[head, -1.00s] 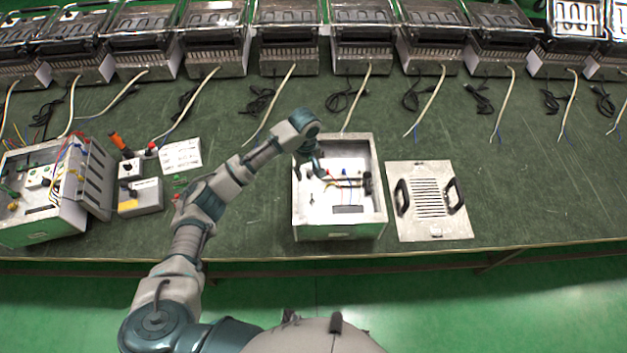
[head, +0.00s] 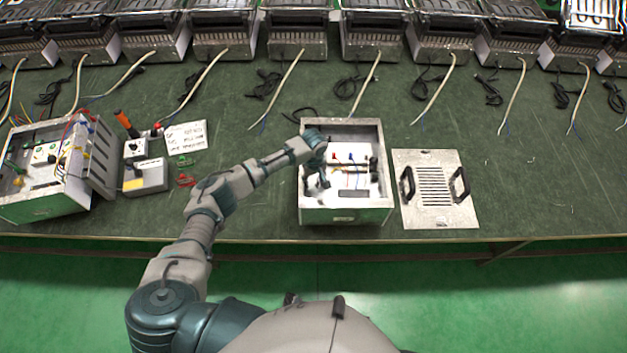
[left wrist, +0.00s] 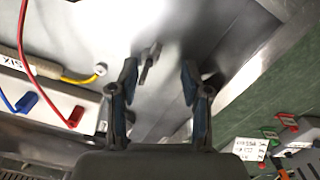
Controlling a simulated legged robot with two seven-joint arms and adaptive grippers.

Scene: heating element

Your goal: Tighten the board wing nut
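The open metal box (head: 344,215) stands on the bench in front of me. My left gripper (head: 318,186) reaches into its left side. In the left wrist view my left gripper (left wrist: 158,95) has its two fingers spread apart with nothing between them. A small grey wing nut (left wrist: 150,62) stands on the box's inner metal surface just beyond the fingertips, nearer the left finger in the picture. Inside the box, a white block (left wrist: 40,90) carries red, blue and yellow wires. My right gripper is not in view.
A vented cover plate with two black handles (head: 436,212) lies right of the box. Another open wired box (head: 40,203), a grey meter (head: 146,176) and a white card (head: 186,136) lie to the left. Several heater units line the back, with cables in front.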

